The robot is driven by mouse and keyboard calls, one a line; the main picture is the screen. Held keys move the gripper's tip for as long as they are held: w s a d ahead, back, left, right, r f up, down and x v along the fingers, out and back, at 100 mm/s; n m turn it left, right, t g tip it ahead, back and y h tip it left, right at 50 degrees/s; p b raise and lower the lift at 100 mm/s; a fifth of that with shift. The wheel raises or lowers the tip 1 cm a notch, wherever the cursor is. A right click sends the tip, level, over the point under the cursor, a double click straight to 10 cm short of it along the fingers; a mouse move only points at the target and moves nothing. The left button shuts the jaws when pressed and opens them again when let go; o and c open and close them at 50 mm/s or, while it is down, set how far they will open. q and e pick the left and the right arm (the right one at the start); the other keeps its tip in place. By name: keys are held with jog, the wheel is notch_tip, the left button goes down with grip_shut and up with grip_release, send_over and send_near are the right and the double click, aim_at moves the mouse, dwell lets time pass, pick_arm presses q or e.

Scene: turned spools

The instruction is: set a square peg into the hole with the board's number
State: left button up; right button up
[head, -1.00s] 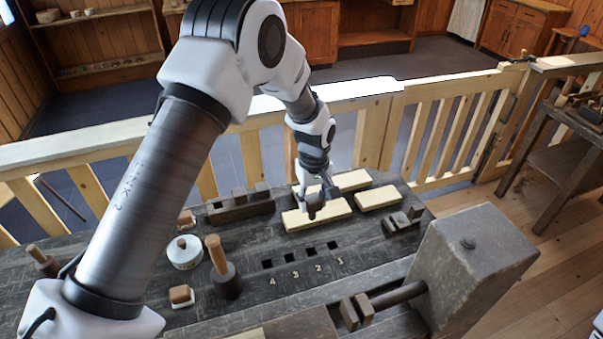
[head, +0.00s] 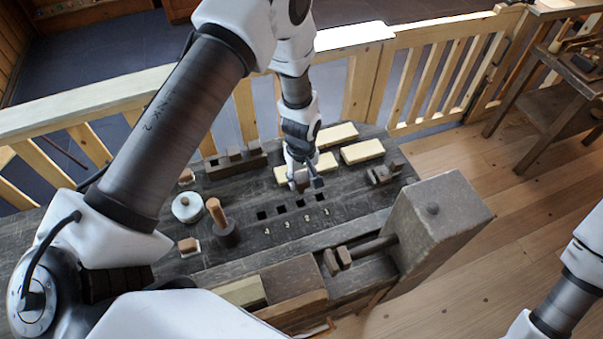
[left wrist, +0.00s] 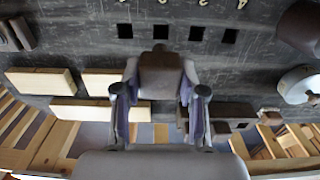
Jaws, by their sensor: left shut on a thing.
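My left gripper (head: 305,186) is shut on a dark brown square peg (left wrist: 160,72), which shows between its fingers in the left wrist view. A row of square holes (head: 300,203) with pale numerals 4, 3, 2, 1 from left to right (head: 296,222) is cut in the dark worktop. The gripper is just behind the row, near the holes marked 2 and 1. In the left wrist view the peg is apart from the holes (left wrist: 160,32), below the row in the picture. Its lower end is not clear. My right gripper is out of view.
A dark rack with blocks (head: 235,160) stands behind the holes. Pale boards (head: 362,151) lie at the back. A wooden-handled tool (head: 222,225) and a white round pot (head: 187,207) stand left of the holes. A large vise block (head: 437,235) stands at right.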

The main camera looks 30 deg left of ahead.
aim_at(301, 198)
pick_arm(q)
notch_tip(301, 198, down, 3)
jog(key=shift+s+r+b, duration=0.15)
jog(key=shift+r+b, duration=0.05)
jog(key=shift+b, duration=0.65)
notch_tip(301, 198, down, 3)
jog(key=shift+f+b, duration=0.15)
jog(key=shift+b, duration=0.95)
jog(key=shift+f+b, duration=1.2)
jog(key=shift+f, duration=0.55)
jog(key=shift+f, duration=0.2)
jog(key=o, duration=1.6)
jog(key=shift+r+p, duration=2.75)
jog(key=shift+r, duration=1.35)
